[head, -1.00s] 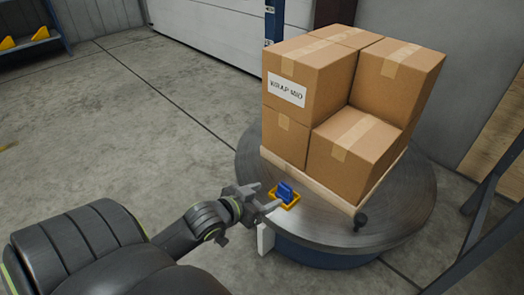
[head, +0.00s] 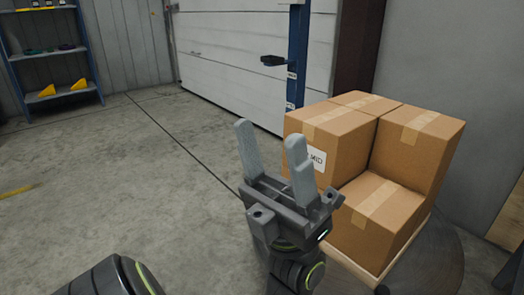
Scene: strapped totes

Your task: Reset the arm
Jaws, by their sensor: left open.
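My left gripper (head: 274,160) is raised in the middle of the head view, its two grey fingers pointing up and spread apart. Nothing is between the fingers. It stands in front of the stacked cardboard boxes (head: 410,135) and hides part of the white label (head: 318,160) on the front left box. My left arm comes up from the bottom of the view. My right gripper is not in view.
The boxes sit on a wooden pallet (head: 408,250) on a round dark turntable (head: 437,262) at the right. A blue post (head: 297,60) stands behind them. A blue shelf (head: 50,55) is at the far left.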

